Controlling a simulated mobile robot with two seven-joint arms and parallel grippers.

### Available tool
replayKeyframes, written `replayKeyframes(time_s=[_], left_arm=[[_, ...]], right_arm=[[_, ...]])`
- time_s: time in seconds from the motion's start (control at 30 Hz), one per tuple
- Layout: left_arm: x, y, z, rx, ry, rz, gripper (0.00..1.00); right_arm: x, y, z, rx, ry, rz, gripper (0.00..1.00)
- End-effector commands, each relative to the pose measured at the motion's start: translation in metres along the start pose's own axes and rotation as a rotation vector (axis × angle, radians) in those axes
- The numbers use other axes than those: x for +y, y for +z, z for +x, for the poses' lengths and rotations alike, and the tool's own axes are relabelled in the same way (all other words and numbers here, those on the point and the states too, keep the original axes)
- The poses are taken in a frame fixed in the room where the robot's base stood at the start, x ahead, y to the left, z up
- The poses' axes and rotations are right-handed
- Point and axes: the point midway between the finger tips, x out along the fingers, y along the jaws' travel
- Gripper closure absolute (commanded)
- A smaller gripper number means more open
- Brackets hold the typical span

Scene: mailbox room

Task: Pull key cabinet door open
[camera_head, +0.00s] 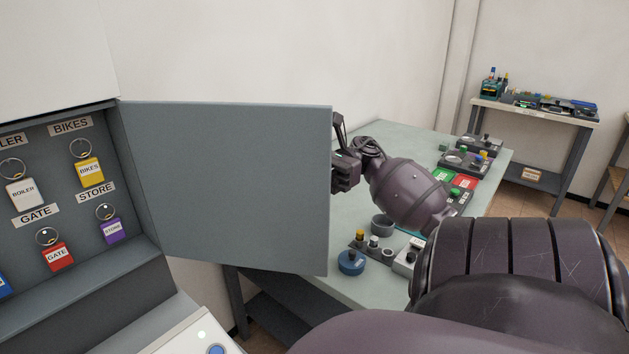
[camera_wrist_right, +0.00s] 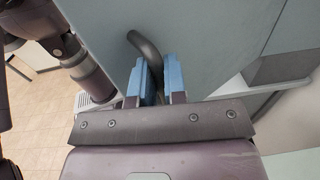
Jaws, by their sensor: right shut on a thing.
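The grey key cabinet door (camera_head: 228,185) stands wide open, swung out to the right from its hinge side on the key cabinet (camera_head: 127,215). Inside the cabinet hang tagged keys, including a yellow BIKES key (camera_head: 89,172), a red GATE key (camera_head: 58,257) and a purple STORE key (camera_head: 113,231). My right gripper (camera_head: 340,170) is at the door's free edge, its fingertips partly hidden behind the panel. In the right wrist view its blue-padded fingers (camera_wrist_right: 160,82) are closed around the dark curved door handle (camera_wrist_right: 144,45). My left gripper is not in view.
A pale green table (camera_head: 380,285) behind my right arm carries small devices, including a round blue one (camera_head: 351,262), and red and green pieces. A second bench (camera_head: 540,112) with equipment stands at the back right. A white surface (camera_head: 195,335) lies below the cabinet.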

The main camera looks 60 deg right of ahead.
Motion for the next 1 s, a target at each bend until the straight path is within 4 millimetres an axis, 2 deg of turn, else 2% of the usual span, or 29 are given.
replayKeyframes(time_s=[0.47,0.5,0.63,1.0], left_arm=[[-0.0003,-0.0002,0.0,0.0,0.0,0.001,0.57],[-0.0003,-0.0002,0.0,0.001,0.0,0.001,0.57],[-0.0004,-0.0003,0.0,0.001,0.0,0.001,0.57],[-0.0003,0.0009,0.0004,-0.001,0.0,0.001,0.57]], right_arm=[[-0.0009,-0.0003,0.0008,0.002,-0.001,0.005,1.0],[-0.0009,-0.0003,0.0008,0.002,-0.001,0.005,0.81],[-0.0007,-0.0003,0.0007,0.001,-0.001,0.003,0.64],[-0.0007,-0.0007,-0.0056,0.001,-0.001,0.003,0.64]])
